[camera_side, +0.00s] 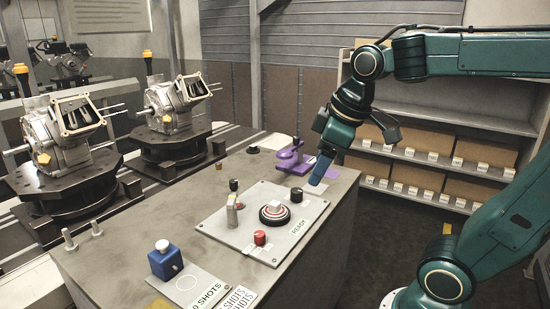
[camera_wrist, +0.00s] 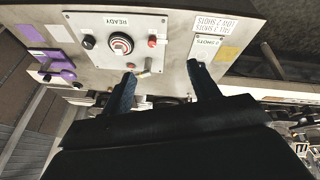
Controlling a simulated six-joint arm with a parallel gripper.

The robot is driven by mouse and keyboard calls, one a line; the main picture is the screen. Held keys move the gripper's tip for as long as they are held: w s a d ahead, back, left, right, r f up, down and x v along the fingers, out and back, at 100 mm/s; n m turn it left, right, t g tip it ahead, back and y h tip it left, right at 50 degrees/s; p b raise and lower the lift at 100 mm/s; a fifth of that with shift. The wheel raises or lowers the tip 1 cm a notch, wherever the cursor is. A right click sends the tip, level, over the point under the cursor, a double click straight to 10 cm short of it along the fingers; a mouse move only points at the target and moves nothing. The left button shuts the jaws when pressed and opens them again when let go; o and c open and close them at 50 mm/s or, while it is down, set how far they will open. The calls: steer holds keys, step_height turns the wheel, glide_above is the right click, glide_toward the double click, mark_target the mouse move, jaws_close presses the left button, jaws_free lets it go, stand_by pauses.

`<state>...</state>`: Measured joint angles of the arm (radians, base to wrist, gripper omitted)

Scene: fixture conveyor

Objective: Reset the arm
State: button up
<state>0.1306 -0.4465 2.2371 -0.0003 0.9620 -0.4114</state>
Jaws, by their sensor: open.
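My gripper (camera_side: 321,168) hangs down in the side view above the right end of the grey worktop (camera_side: 340,215), just right of the panel labelled READY (camera_side: 210,228). In the wrist view my gripper (camera_wrist: 161,70) shows two dark fingers spread apart, with nothing between them. The panel carries a red, white and black round knob (camera_side: 275,214), a black button (camera_side: 296,195), a red button (camera_side: 260,238) and a small upright lever (camera_side: 232,207). The fingers look clear of the panel parts, though their exact height is hard to judge.
A purple fixture (camera_side: 290,158) stands at the worktop's far edge. A blue block with a white knob (camera_side: 163,260) sits at the near left by the SHOTS labels (camera_side: 207,297). Engine housings (camera_side: 68,135) on dark turntables line the left. Shelves with boxes (camera_side: 470,190) stand behind.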

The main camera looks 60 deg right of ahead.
steer(key=s+a+f+m+t, duration=0.1)
steer(key=s+a+f+m, duration=0.2)
steer(key=s, duration=0.4)
steer(key=shift+s+a+f+y, duration=0.15)
steer(key=shift+s+f+y, duration=0.05)
steer(key=shift+y, duration=0.1)
